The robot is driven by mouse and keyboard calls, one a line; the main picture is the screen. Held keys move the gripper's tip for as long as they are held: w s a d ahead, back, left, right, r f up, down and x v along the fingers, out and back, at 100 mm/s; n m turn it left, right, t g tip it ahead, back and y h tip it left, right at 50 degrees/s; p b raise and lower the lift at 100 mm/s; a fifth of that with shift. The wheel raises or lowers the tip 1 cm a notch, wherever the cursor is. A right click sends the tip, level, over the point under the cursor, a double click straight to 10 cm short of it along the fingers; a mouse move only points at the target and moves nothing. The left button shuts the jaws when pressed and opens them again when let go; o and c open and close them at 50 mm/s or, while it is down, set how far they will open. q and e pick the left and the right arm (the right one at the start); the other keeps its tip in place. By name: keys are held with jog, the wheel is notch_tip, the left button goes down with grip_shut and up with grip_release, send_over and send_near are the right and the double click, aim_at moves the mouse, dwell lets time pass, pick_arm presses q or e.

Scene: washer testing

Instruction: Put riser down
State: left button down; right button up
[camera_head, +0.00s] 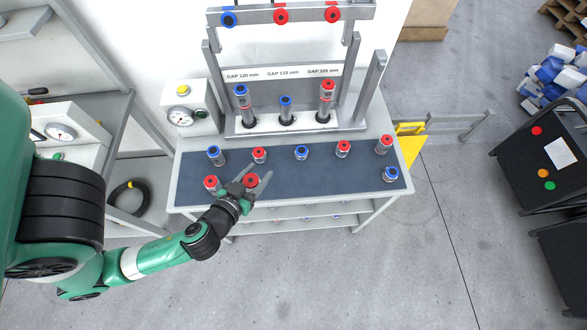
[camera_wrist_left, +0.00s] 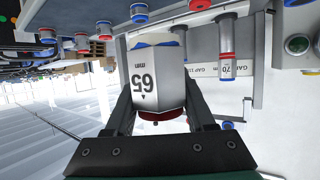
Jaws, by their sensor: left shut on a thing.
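My left gripper (camera_head: 257,175) is shut on a riser with a red ring on top (camera_head: 251,180), at the front left of the blue-grey mat (camera_head: 320,176). In the left wrist view the held riser (camera_wrist_left: 158,80) is a pale body marked "65 mm", gripped between both fingers, with red at its lower end in the picture. Whether its base touches the mat cannot be told. Another red-topped riser (camera_head: 211,183) stands just left of it, and a further red-topped one (camera_head: 259,155) stands behind. My right gripper is not in view.
More risers stand on the mat, including a blue-topped one (camera_head: 302,153) and one at the right (camera_head: 390,174). Behind is a metal test frame (camera_head: 245,125) with gap labels and three risers. A gauge box (camera_head: 190,115) stands back left. The mat's front middle is clear.

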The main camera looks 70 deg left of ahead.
pick_arm(q)
jog(key=f+b+x, duration=0.1)
jog(key=x, duration=0.4)
jog(key=d+b+x, duration=0.1)
jog(key=x, duration=0.4)
jog(key=f+b+x, duration=0.1)
jog(key=x, duration=0.4)
jog(key=shift+f, duration=0.5)
jog(key=shift+w+a+f+b, duration=0.15)
jog(key=shift+w+f+b, duration=0.05)
jog(key=shift+w+b, duration=0.1)
notch_tip(320, 180, down, 4)
jog(key=shift+w+a+r+b, duration=0.1)
jog(key=shift+a+b, duration=0.05)
jog(key=shift+b, duration=0.8)
jog(key=shift+r, duration=0.1)
